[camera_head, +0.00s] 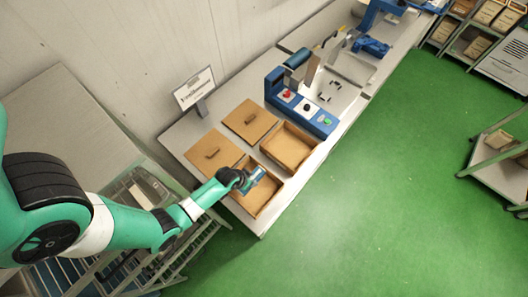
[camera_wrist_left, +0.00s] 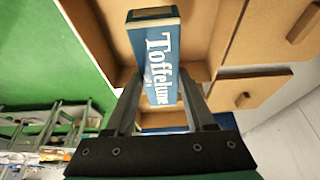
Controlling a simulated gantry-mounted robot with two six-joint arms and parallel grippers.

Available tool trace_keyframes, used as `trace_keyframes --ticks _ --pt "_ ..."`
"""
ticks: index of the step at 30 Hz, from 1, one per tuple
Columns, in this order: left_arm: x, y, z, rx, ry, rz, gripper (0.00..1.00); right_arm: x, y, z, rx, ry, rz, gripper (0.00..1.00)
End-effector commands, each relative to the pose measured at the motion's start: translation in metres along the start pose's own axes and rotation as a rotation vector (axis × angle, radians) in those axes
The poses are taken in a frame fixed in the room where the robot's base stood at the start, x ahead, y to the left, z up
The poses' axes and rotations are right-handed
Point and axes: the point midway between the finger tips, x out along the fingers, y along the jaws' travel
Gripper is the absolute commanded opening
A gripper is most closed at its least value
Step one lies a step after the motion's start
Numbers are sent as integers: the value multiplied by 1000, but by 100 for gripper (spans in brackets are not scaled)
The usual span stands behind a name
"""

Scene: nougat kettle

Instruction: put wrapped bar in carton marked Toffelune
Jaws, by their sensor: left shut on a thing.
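My left gripper (camera_head: 243,181) is shut on the wrapped bar (camera_head: 257,173), a blue block with a white end. In the left wrist view the bar (camera_wrist_left: 158,62) reads "Toffelune" in white letters and sits between the fingers (camera_wrist_left: 158,98). The bar is over the nearer open brown carton (camera_head: 263,207); its open inside (camera_wrist_left: 100,25) lies behind the bar in the wrist view. I cannot tell whether the bar touches the carton. A second open carton (camera_head: 288,148) stands just beyond. No marking is readable on either carton. My right gripper is not in view.
Two brown lids with handles, one farther (camera_head: 249,120) and one nearer (camera_head: 211,152), lie beside the cartons. A sign (camera_head: 195,90) with unreadable text stands at the wall. A blue control box (camera_head: 300,104) with buttons is beyond the cartons. Green floor (camera_head: 380,210) is clear at right.

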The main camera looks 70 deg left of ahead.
Motion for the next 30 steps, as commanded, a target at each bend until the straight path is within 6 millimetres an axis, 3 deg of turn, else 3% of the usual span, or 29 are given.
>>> trace_keyframes --ticks 8,24,30 --pt "8 0 2 0 1 0 0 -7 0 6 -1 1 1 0" --pt "72 0 28 1 1 0 0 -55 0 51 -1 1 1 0" --pt "82 0 32 1 2 0 0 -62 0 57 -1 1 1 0"
